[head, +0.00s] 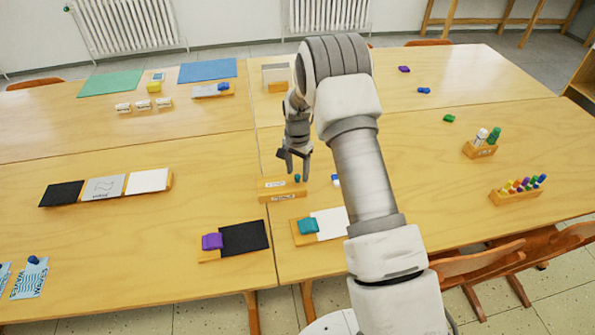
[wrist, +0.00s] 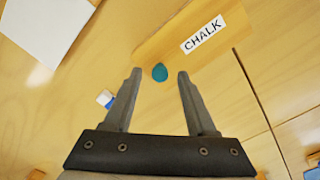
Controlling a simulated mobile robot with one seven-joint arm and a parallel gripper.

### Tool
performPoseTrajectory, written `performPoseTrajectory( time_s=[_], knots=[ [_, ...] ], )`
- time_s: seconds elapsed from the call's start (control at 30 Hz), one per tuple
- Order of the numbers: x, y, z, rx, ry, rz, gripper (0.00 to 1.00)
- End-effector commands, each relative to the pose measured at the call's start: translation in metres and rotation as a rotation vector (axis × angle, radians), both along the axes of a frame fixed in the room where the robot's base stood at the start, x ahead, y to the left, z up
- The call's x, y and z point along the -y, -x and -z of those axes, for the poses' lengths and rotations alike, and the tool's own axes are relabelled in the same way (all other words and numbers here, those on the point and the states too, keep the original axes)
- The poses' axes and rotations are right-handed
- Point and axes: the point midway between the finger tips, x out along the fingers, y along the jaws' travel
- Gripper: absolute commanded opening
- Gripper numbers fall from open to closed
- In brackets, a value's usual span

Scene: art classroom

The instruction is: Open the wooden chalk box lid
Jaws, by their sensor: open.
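The wooden chalk box (head: 268,193) sits on the table near the centre in the head view. In the wrist view its wooden top (wrist: 172,36) carries a white CHALK label (wrist: 202,34). A round teal knob (wrist: 159,72) is at the box's near edge there, and shows small in the head view (head: 297,178). My gripper (head: 295,168) is above the box, pointing down, open and empty. In the wrist view its fingertips (wrist: 158,75) appear on either side of the knob, apart from it. The gap in height is hard to tell. The lid looks shut.
A white sheet with a teal block (head: 308,226) lies in front of the box. A purple block (head: 212,241) and black sheet are at front left. A small white and blue item (wrist: 105,98) lies close by. Marker holders (head: 515,196) stand at right. Table around the box is mostly clear.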

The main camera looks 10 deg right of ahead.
Motion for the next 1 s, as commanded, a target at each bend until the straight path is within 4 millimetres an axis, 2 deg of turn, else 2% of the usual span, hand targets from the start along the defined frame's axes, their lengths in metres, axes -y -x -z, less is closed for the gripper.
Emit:
performPoseTrajectory(
  time_s=[0.3, 0.37, 0.63, 1.0],
  knots=[
    [0.0001, -0.0001, 0.0033, 0.000, 0.000, 0.000, 0.57],
    [0.0001, -0.0001, 0.0032, 0.000, 0.000, 0.000, 0.48],
    [0.0001, -0.0001, 0.0030, 0.000, 0.000, 0.000, 0.00],
    [0.0001, -0.0002, 0.0028, 0.001, 0.001, 0.000, 0.00]
  ],
)
